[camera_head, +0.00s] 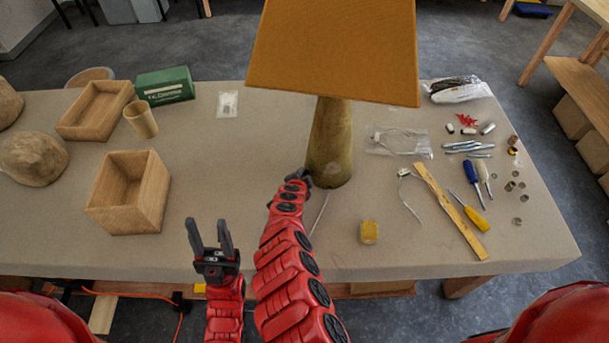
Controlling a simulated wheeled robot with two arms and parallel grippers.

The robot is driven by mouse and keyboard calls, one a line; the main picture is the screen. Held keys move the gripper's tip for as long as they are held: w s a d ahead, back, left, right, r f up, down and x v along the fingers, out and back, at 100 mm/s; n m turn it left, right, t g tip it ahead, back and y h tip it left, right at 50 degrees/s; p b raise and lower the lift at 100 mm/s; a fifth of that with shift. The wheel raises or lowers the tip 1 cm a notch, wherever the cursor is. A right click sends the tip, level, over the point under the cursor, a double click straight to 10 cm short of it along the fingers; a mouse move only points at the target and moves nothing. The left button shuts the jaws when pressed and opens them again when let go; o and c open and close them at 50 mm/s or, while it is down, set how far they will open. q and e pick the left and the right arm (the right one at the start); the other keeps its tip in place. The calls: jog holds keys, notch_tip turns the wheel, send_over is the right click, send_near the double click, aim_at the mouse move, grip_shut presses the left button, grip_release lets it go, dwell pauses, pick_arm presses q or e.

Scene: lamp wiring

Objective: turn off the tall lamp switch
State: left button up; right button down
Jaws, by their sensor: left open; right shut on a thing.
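The tall lamp (330,140) stands upright near the middle of the table, with a wide orange-brown shade (335,50) and a tapered olive-brown column. My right gripper (300,176) is at the lower left of the column, at its foot. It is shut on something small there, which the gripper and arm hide. I cannot make out the switch itself. A thin pale cord or rod (320,214) runs down from the lamp's foot towards the front edge. My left gripper (209,238) is open and empty above the table's front edge, with its fingers pointing away from me.
An open wooden box (130,205), a wooden tray, a cup and a green box (165,86) stand on the left. The table between the wooden box and lamp is clear.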

jog(key=shift+f+n+g+h, duration=0.1)
jog(key=shift+n+g+h, duration=0.3)
jog(key=shift+g, duration=0.5)
jog(key=shift+w+r+p, duration=0.1)
jog(key=shift+r+p, duration=0.25)
jog(key=shift+p, duration=0.3)
jog(key=shift+n+g+h+p, duration=0.3)
jog(key=shift+g+h+p, duration=0.1)
jog(key=shift+p, duration=0.05)
jog(key=shift+w+f+g, duration=0.15)
jog(key=shift+w+g, duration=0.05)
jog(key=shift+g, duration=0.2)
jog(key=g+h+b, duration=0.1)
jog(key=b, duration=0.4)
jog(key=n+g+h+b, duration=0.1)
jog(key=b, duration=0.4)
jog(key=shift+w+n+b, duration=0.25)
jog(key=shift+n+b, duration=0.05)
jog(key=shift+b, duration=0.05)
jog(key=shift+g+b, duration=0.3)
jog(key=shift+b, duration=0.25)
jog(key=shift+r, duration=0.2)
